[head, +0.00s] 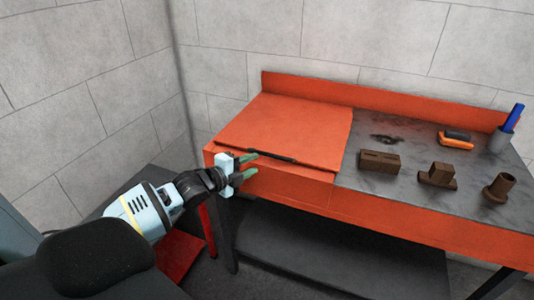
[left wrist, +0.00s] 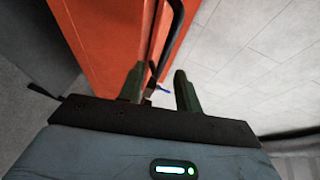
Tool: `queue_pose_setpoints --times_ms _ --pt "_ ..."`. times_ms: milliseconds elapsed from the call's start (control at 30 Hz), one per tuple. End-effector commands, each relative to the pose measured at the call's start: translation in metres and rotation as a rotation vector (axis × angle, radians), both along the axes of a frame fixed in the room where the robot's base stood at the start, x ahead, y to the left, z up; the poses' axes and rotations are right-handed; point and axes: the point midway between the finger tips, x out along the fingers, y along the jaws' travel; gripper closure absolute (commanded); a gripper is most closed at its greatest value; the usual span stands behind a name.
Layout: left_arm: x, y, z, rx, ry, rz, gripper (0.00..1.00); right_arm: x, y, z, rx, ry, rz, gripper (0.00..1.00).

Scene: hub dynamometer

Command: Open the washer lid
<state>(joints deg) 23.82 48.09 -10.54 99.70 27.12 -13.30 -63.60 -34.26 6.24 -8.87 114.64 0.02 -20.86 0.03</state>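The washer lid (head: 290,125) is a flat orange panel on the left part of an orange bench, and it lies closed. A thin black handle (head: 270,155) runs along its front edge. My left gripper (head: 254,164) is at the left end of the handle, its two green fingers apart and pointing right. In the left wrist view the open fingers (left wrist: 159,72) show with the black handle (left wrist: 172,40) beyond and between them in the picture. I cannot tell whether they touch it. The orange front (left wrist: 105,35) fills the upper left there. My right gripper is not in view.
Brown blocks (head: 380,161) and other brown parts stand on the grey bench top (head: 400,190), right of the lid. An orange-and-black tool (head: 455,138) and a cup (head: 501,138) with blue items are at the far right. Grey block walls (head: 330,45) stand behind.

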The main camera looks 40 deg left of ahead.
Motion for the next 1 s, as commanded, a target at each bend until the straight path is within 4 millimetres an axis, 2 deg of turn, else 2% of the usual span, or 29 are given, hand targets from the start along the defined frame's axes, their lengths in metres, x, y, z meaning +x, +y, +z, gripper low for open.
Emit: queue_pose_setpoints --times_ms 133,433,800,1000 --pt "0.003 0.004 0.006 0.018 -0.012 -0.001 0.66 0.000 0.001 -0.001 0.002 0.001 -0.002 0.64" --pt "0.012 0.002 0.005 0.015 -0.013 -0.001 0.66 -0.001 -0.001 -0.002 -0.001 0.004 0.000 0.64" --pt "0.055 -0.005 -0.003 0.015 -0.012 0.000 0.66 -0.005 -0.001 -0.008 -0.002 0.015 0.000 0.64" --pt "0.072 -0.008 -0.007 0.015 -0.012 -0.001 0.66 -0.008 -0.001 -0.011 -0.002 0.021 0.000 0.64"
